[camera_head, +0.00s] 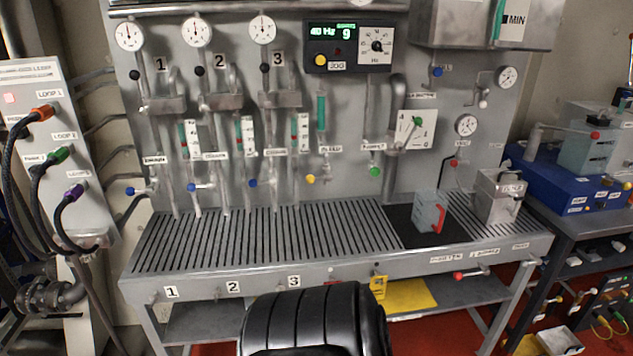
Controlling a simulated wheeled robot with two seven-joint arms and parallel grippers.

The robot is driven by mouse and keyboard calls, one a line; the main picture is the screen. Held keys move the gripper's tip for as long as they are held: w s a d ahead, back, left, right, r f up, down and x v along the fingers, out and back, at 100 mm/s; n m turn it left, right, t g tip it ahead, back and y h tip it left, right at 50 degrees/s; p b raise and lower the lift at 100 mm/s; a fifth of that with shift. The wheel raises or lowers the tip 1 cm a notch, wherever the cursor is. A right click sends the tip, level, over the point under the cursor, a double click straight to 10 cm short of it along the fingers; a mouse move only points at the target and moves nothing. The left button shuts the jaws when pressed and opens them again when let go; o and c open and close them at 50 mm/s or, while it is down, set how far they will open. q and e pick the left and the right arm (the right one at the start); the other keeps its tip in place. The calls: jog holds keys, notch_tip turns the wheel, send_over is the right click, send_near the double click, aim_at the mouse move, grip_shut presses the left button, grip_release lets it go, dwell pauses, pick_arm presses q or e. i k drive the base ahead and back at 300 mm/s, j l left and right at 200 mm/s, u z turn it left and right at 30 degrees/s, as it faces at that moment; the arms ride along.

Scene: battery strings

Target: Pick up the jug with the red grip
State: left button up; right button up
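The jug (426,212) is a small grey, see-through-looking vessel with a red grip (440,219) on its right side. It stands upright on a black mat (402,233) at the right part of the slatted bench (270,238). Neither of my grippers shows in the head view, and nothing is touching the jug.
A metal box (498,196) stands right of the jug at the bench's right end. Valves, gauges and pipes line the panel behind. The slatted bench top left of the mat is clear. A black ribbed rounded shape (315,318) fills the bottom middle. A blue case (570,180) stands at right.

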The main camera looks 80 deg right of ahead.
aim_at(430, 206)
jog(key=z, duration=3.45)
jog(key=i+l, duration=0.1)
